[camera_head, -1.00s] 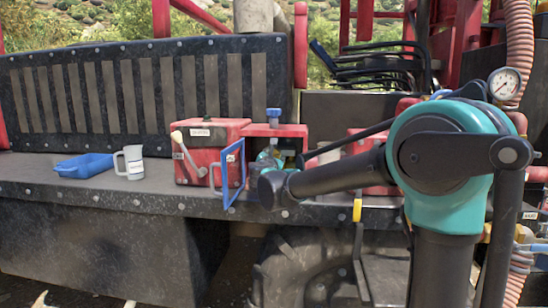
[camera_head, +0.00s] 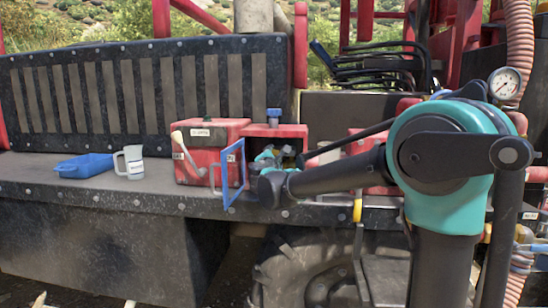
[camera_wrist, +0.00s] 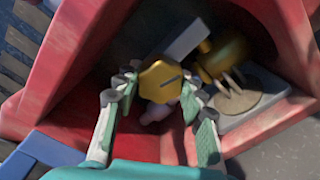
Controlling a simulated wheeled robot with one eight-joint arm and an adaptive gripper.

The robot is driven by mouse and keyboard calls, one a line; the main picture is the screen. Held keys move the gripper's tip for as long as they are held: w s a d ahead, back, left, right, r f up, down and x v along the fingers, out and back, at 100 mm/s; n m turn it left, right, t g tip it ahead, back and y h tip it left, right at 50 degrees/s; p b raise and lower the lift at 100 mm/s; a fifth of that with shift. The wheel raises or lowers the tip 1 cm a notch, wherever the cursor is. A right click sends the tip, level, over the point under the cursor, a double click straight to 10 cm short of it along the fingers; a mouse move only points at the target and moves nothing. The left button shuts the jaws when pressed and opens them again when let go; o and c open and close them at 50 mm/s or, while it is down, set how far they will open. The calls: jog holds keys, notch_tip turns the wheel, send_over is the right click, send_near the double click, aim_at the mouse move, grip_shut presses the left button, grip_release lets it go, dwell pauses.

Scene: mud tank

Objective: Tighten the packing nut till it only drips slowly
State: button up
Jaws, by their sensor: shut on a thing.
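The packing nut, a yellow six-sided piece with a dark line on its face, shows in the wrist view (camera_wrist: 160,82). My gripper (camera_wrist: 160,86) has its pale green and grey fingers on both sides of the nut, shut on it. A brass fitting (camera_wrist: 222,58) is to the right of the nut. Tan streaks run from it to a round tan patch (camera_wrist: 240,98) on a grey plate; I cannot tell how fast anything drips. In the head view, my gripper (camera_head: 272,160) is at the mouth of the open red box (camera_head: 290,131), and my wrist hides part of the inside.
A blue-framed door (camera_head: 232,172) stands open left of my gripper. A gauge (camera_head: 504,83) is at right.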

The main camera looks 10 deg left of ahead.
dwell(0.4)
jog(key=o, duration=1.2)
jog(key=shift+s, duration=0.1)
jog(key=s, duration=1.1)
jog(key=shift+s+a, duration=0.2)
jog(key=shift+s, duration=0.2)
jog(key=shift+s, duration=0.1)
